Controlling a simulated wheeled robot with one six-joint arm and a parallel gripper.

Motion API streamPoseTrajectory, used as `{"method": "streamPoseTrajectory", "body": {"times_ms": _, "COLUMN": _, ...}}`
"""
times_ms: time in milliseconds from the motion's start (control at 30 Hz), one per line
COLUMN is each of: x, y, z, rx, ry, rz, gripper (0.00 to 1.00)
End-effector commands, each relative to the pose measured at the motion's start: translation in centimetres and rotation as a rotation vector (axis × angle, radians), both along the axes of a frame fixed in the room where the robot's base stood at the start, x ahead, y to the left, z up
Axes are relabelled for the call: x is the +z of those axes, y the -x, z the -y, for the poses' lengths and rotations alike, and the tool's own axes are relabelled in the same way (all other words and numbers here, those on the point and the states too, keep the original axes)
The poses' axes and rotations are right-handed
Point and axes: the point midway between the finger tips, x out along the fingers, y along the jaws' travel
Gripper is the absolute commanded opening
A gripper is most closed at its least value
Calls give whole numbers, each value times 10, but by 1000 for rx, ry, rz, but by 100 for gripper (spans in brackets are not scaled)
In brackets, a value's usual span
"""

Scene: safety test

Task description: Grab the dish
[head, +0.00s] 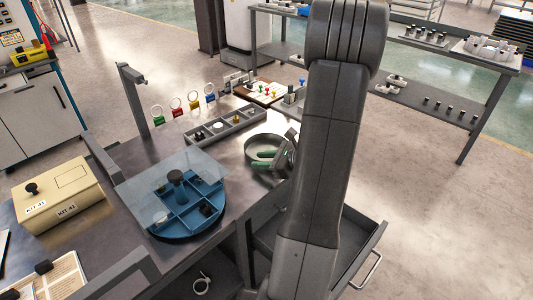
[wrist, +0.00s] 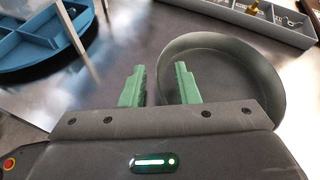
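The dish is a round, shallow grey metal pan (head: 264,139) on the dark bench, right of the blue divided tray. In the wrist view the dish (wrist: 222,45) fills the right side, and it looks empty. My gripper (head: 266,160) is low at the dish's near side, with two green fingers apart. In the wrist view my gripper (wrist: 160,68) has its left finger outside the dish. The right finger overlaps the dish, and the left wall lies between the fingers. I cannot tell whether either finger touches it. My arm hides the dish's right side in the head view.
A blue round tray (head: 185,222) under a clear sheet stands to the left. A grey compartment tray (head: 225,127) lies just behind the dish. Coloured ring tags (head: 193,100) hang behind it. A beige kit box (head: 58,195) is far left. An open drawer (head: 358,245) juts out below.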

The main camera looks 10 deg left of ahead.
Motion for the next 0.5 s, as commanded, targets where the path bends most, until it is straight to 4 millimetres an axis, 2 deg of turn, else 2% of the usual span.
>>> {"method": "streamPoseTrajectory", "body": {"times_ms": 100, "x": -3, "y": -2, "z": -8, "rx": 1, "ry": -1, "rz": 1, "gripper": 28}}
{"method": "streamPoseTrajectory", "body": {"times_ms": 333, "x": -3, "y": -3, "z": -9, "rx": -1, "ry": 0, "rz": 0, "gripper": 28}}
{"method": "streamPoseTrajectory", "body": {"times_ms": 467, "x": -3, "y": -3, "z": -9, "rx": -1, "ry": 0, "rz": 1, "gripper": 3}}
{"method": "streamPoseTrajectory", "body": {"times_ms": 500, "x": -3, "y": -3, "z": -9, "rx": -1, "ry": 0, "rz": 0, "gripper": 0}}
